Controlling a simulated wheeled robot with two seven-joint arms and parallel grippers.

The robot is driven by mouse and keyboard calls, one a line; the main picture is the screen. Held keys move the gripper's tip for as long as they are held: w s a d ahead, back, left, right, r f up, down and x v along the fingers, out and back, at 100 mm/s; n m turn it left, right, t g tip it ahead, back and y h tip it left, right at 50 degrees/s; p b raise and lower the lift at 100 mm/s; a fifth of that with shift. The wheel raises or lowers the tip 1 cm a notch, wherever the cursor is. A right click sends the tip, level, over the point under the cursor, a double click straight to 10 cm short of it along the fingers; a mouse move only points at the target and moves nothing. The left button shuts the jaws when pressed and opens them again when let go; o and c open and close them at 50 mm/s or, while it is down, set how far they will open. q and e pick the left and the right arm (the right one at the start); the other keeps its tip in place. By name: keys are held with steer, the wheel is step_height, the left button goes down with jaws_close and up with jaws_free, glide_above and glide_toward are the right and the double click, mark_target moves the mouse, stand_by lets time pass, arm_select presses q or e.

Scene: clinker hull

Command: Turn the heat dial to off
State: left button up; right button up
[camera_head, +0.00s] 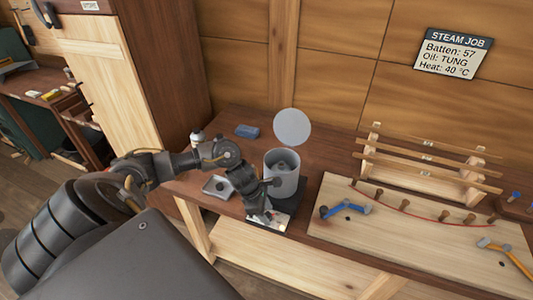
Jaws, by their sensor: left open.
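A grey cylindrical pot (287,180) stands on a dark base (292,207) near the front of the workbench. Its round pale lid (292,126) stands upright behind the opening. A light panel with small markings (270,222) shows at the front of the base. My left gripper (266,212) is open and reaches down just in front of the pot, over this panel. The heat dial cannot be made out; the gripper covers part of the panel. I cannot tell whether the fingers touch anything. My right gripper is out of view.
A sign (453,53) reads "STEAM JOB, Batten: 57, Oil: TUNG, Heat: 40 °C". A metal tray (218,187) and blue block (247,131) lie left.

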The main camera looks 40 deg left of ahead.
arm_select(q)
steer(key=shift+c, duration=0.2)
steer(key=c, duration=0.9)
steer(key=shift+c, duration=0.2)
